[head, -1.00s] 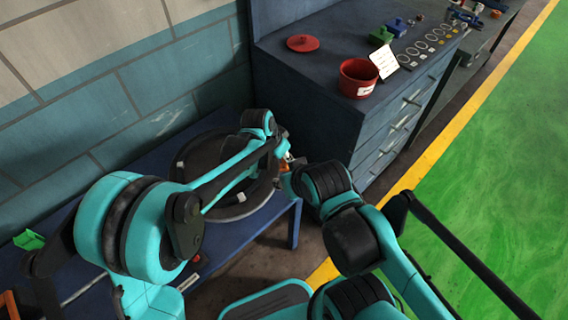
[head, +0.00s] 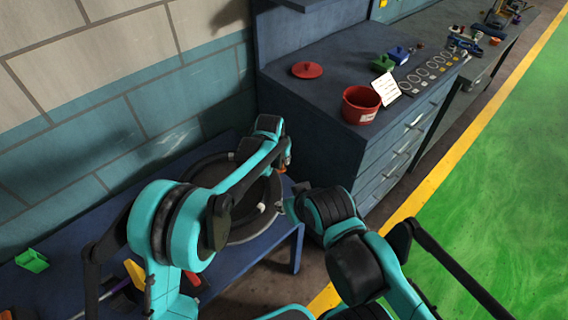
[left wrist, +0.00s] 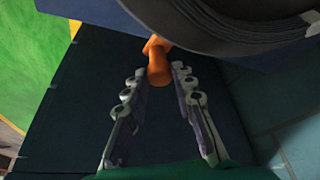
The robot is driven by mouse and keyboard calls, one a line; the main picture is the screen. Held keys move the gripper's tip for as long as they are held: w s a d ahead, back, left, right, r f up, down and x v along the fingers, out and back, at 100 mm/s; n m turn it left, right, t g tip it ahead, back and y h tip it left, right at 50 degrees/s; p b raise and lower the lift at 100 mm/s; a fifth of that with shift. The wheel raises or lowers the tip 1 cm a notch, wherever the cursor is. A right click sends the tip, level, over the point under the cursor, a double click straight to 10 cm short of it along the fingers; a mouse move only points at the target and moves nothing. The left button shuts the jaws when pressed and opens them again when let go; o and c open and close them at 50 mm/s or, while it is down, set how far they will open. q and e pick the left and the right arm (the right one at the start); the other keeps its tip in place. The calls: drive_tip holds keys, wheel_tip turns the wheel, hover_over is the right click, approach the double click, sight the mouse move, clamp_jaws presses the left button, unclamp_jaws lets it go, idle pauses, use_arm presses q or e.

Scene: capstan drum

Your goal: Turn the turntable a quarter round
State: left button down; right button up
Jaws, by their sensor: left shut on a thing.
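The turntable is a dark round disc with a wide rim (head: 250,232), lying on a blue table; my left arm covers much of it. In the left wrist view its curved grey edge (left wrist: 240,28) fills the top right. My left gripper (left wrist: 158,76) is shut on an orange knob (left wrist: 157,52) at the turntable's edge. In the head view the left gripper is mostly hidden behind its own wrist, at the turntable's right side. A white mark (head: 262,208) shows on the disc. My right arm reaches close to the turntable's right side, but its fingers are not visible.
A blue drawer cabinet (head: 335,150) stands just behind and right of the table, carrying a red pot (head: 360,105) and a red lid (head: 307,70). A wall is behind the table. The green floor (head: 500,200) at right is clear.

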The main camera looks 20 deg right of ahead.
use_arm(q)
drive_tip(key=shift+w+a+n+y, duration=0.2)
drive_tip(key=shift+w+n, duration=0.25)
drive_tip(key=shift+w, duration=0.35)
drive_tip(key=shift+w+a+n+y, duration=0.15)
drive_tip(key=shift+w+n, duration=0.25)
drive_tip(key=shift+w, duration=0.4)
drive_tip(key=shift+w+a+n+y, duration=0.2)
drive_tip(key=shift+w+n, duration=0.25)
drive_tip(key=shift+w, duration=0.35)
drive_tip(key=shift+w+t, duration=0.1)
drive_tip(key=shift+t, duration=0.2)
drive_tip(key=c, duration=1.3)
unclamp_jaws()
drive_tip(key=shift+a, duration=0.1)
drive_tip(key=v, duration=1.2)
drive_tip(key=shift+w, duration=0.1)
